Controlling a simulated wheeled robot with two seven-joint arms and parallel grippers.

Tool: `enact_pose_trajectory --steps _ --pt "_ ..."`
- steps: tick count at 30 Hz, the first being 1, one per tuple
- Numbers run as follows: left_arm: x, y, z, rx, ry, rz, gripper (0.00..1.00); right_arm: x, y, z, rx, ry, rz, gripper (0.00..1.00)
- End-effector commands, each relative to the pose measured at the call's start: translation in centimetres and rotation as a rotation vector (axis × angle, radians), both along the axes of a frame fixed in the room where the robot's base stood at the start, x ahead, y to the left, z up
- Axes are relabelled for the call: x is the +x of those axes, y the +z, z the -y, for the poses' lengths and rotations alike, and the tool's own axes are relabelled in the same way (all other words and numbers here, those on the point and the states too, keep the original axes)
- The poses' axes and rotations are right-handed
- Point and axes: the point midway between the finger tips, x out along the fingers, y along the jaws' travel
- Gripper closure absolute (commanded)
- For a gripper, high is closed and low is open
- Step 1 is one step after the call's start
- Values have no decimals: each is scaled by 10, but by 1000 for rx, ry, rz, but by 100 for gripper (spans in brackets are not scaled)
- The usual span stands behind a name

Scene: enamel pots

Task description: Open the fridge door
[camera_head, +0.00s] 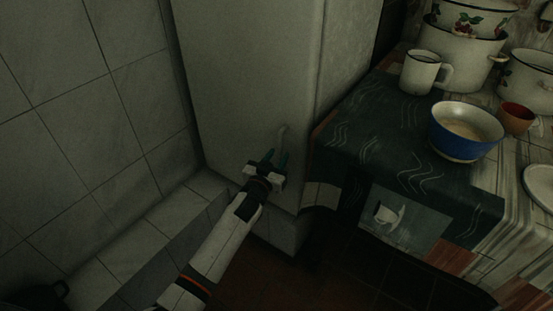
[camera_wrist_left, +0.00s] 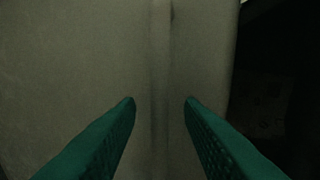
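The fridge (camera_head: 250,80) is a tall pale cabinet left of the table, and its door looks closed. A slim light handle (camera_head: 281,136) stands upright near the door's right edge. My left gripper (camera_head: 274,158) is at the lower part of the handle. In the left wrist view the two green fingers of the gripper (camera_wrist_left: 160,101) are apart, with the handle (camera_wrist_left: 160,60) running between them. No clear contact with the handle shows. The fridge door (camera_wrist_left: 75,70) fills most of that view. My right gripper is not in view.
A tiled wall (camera_head: 75,100) is on the left. Dark floor shows below.

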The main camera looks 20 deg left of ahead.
Motion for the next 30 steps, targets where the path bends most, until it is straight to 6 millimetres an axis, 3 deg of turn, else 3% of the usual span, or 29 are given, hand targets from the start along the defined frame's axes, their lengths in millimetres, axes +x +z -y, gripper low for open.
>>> enact_pose_trajectory --steps 1,6,8,20,30 --pt "0 0 0 0 0 0 66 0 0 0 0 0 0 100" --pt "0 0 0 0 0 0 93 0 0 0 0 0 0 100" --pt "0 0 0 0 0 0 100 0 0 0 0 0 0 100" --pt "-3 0 -2 1 -7 -1 100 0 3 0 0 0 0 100" --pt "-26 1 -15 5 -68 -5 100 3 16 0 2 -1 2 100"
